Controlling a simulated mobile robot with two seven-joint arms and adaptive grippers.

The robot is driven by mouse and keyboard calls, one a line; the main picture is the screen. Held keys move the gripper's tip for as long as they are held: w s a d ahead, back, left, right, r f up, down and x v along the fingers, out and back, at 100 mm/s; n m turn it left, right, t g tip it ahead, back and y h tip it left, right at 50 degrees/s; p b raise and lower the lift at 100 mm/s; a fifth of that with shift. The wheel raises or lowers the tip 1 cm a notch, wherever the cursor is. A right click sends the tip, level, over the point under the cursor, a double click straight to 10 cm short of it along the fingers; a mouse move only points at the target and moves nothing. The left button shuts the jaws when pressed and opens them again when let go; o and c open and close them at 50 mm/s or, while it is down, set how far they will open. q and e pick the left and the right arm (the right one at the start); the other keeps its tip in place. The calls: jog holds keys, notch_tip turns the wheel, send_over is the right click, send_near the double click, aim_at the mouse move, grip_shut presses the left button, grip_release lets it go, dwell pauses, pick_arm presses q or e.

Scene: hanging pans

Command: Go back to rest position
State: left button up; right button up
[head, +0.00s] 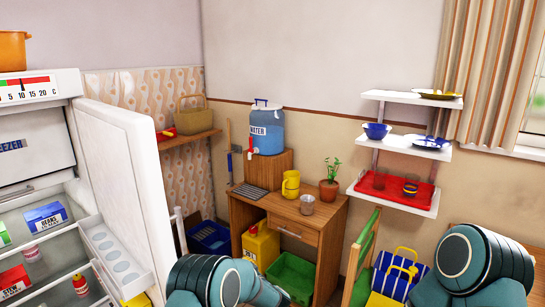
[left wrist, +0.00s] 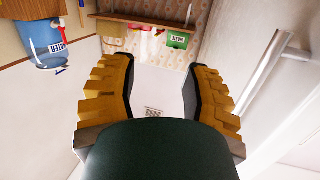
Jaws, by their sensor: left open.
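My left gripper (left wrist: 158,78) shows in the left wrist view with its two yellow, dark-lined fingers spread apart. Nothing is held between them; only wall shows in the gap. In the head view, teal parts of both my arms rise at the bottom edge, one left of centre and one at the right. Neither gripper's fingers show in the head view, and my right gripper is in no view.
The open fridge door (head: 125,190) stands at left; its handle (left wrist: 262,75) is beside my left gripper. A wooden desk (head: 318,222) holds a blue water dispenser (head: 267,130), a yellow jug (head: 291,184) and a plant (head: 331,172). White shelves (head: 433,151) hang at right; a green chair (head: 366,245) stands below.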

pick_arm(q)
jog(key=s+a+f+m+g+h, duration=0.1)
jog(key=s+f+m+g+h, duration=0.3)
jog(key=s+f+h, duration=0.7)
jog(key=s+d+f+m+g+h, duration=0.1)
jog(key=s+g, duration=0.2)
jog(key=s, duration=1.1)
jog(key=s+d+f+g+h, duration=0.1)
jog(key=s+g, duration=0.3)
jog(key=s, duration=1)
jog(key=shift+d+f+m+g+h, duration=0.15)
jog(key=shift+d+m+g+h, duration=0.2)
jog(key=shift+h, duration=0.35)
jog(key=shift+s+a, duration=0.1)
